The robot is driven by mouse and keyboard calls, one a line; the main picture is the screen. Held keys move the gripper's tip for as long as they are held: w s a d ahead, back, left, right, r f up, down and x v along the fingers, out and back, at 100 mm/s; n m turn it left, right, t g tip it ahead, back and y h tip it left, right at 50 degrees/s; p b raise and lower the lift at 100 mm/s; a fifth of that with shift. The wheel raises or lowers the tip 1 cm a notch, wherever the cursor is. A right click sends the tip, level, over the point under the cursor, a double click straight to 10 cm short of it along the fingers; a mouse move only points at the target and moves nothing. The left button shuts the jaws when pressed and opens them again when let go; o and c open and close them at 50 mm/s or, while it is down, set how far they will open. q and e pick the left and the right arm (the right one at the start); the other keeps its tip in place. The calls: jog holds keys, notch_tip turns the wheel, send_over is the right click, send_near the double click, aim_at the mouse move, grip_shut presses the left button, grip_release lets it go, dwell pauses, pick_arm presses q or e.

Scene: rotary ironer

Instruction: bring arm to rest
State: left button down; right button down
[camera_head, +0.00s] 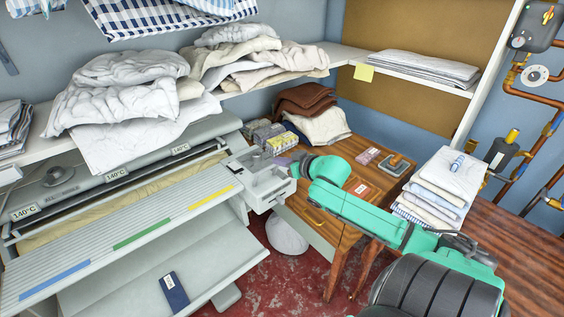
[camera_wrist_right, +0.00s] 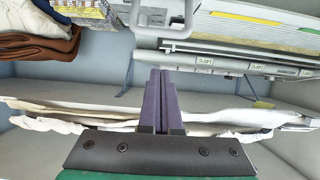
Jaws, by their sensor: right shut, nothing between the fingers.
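My right gripper (camera_head: 296,159) is at the end of the green arm coming in from the right. It is beside the end housing (camera_head: 262,182) of the rotary ironer (camera_head: 120,235), at the ironer's right end; I cannot tell from the head view whether it touches. In the right wrist view the two purple fingers (camera_wrist_right: 164,75) are together with nothing between them. The ironer (camera_wrist_right: 240,45) shows beyond them at the top of that view, apparently upside down. My left gripper is not in view.
A wooden desk (camera_head: 335,195) stands below the arm, with folded brown and white cloth (camera_head: 305,103) on it. A stack of folded linen (camera_head: 440,185) lies right of the arm. Crumpled white linen (camera_head: 130,85) lies on the shelf above the ironer. Pipes run along the right wall.

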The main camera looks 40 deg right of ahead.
jog(key=shift+s, duration=0.2)
dwell(0.3)
jog(key=s+d+f+g+h, duration=0.15)
jog(key=s+f, duration=0.35)
jog(key=f, duration=0.5)
jog(key=s+d+f+m+g, duration=0.15)
jog(key=s+f, duration=0.35)
jog(key=f, duration=0.6)
jog(key=s+d+f+g+h, duration=0.1)
jog(key=s+d+f+g, duration=0.3)
jog(key=f, duration=0.6)
jog(key=s+a+f+n+g+y, duration=0.1)
jog(key=s+a+f+n+g, duration=0.1)
jog(key=s+a+f, duration=0.8)
jog(key=s+a+f+n+g+y, duration=0.2)
jog(key=s+a+f+g, duration=0.1)
jog(key=s+a+f, duration=0.8)
jog(key=s+a, duration=0.3)
jog(key=s, duration=0.2)
jog(key=shift+s+a+f+g, duration=0.2)
jog(key=shift+s+g, duration=0.1)
jog(key=shift+s, duration=0.1)
